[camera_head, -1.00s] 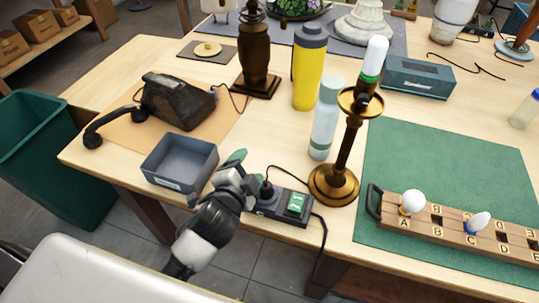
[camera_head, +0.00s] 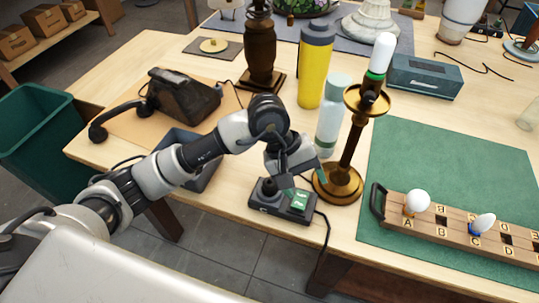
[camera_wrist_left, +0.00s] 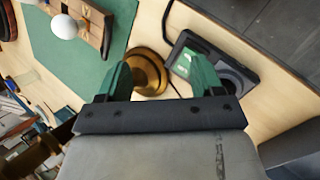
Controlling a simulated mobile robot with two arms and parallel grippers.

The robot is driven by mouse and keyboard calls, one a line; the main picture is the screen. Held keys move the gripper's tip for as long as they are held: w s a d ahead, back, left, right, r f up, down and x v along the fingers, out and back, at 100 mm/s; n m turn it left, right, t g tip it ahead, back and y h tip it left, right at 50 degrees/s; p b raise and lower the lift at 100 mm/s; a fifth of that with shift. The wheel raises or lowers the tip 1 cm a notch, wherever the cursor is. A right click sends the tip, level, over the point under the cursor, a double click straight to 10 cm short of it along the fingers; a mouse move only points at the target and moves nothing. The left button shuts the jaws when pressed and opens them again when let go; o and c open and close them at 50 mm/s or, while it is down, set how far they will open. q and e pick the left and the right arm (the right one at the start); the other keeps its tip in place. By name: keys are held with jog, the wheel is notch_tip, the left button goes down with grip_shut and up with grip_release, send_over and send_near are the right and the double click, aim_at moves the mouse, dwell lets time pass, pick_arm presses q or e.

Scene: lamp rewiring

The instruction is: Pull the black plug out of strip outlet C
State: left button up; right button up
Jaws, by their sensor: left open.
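The black plug (camera_head: 268,187) stands in the strip's left part; outlet letters are too small to read. My left gripper (camera_head: 302,179) is open and empty, pointing down above the strip's right part, between plug and brass lamp (camera_head: 338,183). In the left wrist view, the open green fingers (camera_wrist_left: 158,72) stand apart over the lamp base (camera_wrist_left: 150,76) and strip (camera_wrist_left: 222,62). One finger partly covers the strip. The right gripper is not in view.
A white-green bottle (camera_head: 331,118) and a yellow bottle (camera_head: 314,62) stand behind the gripper. A grey bin (camera_head: 205,178) is partly behind my left arm. A wooden bulb rack (camera_head: 460,233) lies on the green mat (camera_head: 430,145) at right.

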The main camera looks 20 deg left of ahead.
aim_at(269, 181)
pick_arm(q)
jog(key=w+a+y, duration=0.1)
jog(key=a+y, duration=0.1)
jog(key=w+a+m+y, duration=0.1)
jog(key=a+y, duration=0.1)
jog(key=a, duration=0.1)
jog(key=w+a+t+y, duration=0.1)
jog(key=a+y, duration=0.1)
jog(key=a, duration=0.1)
jog(key=shift+w+a+r+m, duration=0.1)
jog(key=shift+w+a+m, duration=0.1)
jog(key=shift+m, duration=0.2)
notch_tip(269, 181, down, 11)
jog(key=shift+r+p, duration=0.15)
jog(key=shift+p, duration=1.1)
jog(key=c, duration=0.4)
jog(key=o, duration=0.4)
